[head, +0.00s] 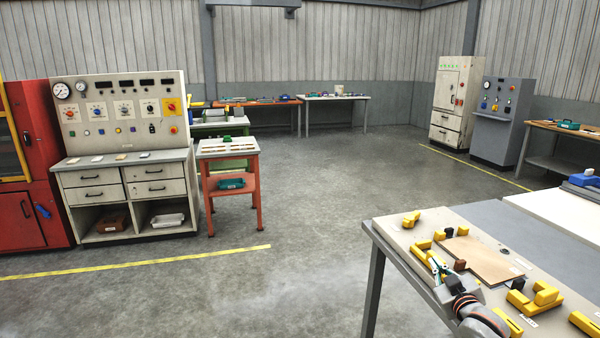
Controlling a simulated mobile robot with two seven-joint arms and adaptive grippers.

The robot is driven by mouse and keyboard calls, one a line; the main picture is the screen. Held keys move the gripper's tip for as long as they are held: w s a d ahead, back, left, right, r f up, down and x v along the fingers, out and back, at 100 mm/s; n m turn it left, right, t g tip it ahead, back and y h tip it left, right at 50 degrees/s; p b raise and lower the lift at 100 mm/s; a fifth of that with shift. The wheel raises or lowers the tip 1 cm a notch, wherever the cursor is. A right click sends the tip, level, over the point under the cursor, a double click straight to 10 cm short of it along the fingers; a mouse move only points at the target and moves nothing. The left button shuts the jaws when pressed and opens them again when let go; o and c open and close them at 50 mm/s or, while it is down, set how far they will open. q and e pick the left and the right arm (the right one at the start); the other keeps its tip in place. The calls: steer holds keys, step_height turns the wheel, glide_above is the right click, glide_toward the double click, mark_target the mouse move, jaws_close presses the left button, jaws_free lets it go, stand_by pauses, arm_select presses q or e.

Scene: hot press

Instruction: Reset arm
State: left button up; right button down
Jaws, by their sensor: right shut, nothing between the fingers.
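My right gripper (437,268) reaches in from the bottom right in the head view. Its fingers are shut with nothing between them. It is over the left part of a workbench (395,236), beside yellow fixture pieces (421,252) and left of a flat tan board (482,259). I cannot tell whether the fingertips touch the yellow pieces. My left gripper is not in view.
More yellow blocks (537,297) stand on the bench near the arm. A control console (122,110) and a small orange table (228,150) stand at the left. Cabinets (455,100) stand at the back right. The grey floor (300,210) between is clear.

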steer(key=s+a+f+g+y, duration=0.1)
steer(key=s+a+f, duration=0.2)
steer(key=s+f, duration=0.35)
steer(key=s+a+f+g, duration=0.1)
steer(key=s+a+f, duration=0.35)
steer(key=f, duration=0.25)
steer(key=s+a+f+g, duration=0.1)
steer(key=s+a+f, duration=0.2)
steer(key=s, duration=0.7)
steer(key=s+a+f+g+y, duration=0.1)
steer(key=s+a+f, duration=0.3)
steer(key=s, duration=0.6)
steer(key=s+a+f+m+g+y, duration=0.1)
steer(key=s+f, duration=0.4)
steer(key=s, duration=0.5)
steer(key=a+g, duration=0.1)
steer(key=a, duration=0.1)
steer(key=shift+s+a+f, duration=0.25)
steer(key=shift+a+f, duration=0.05)
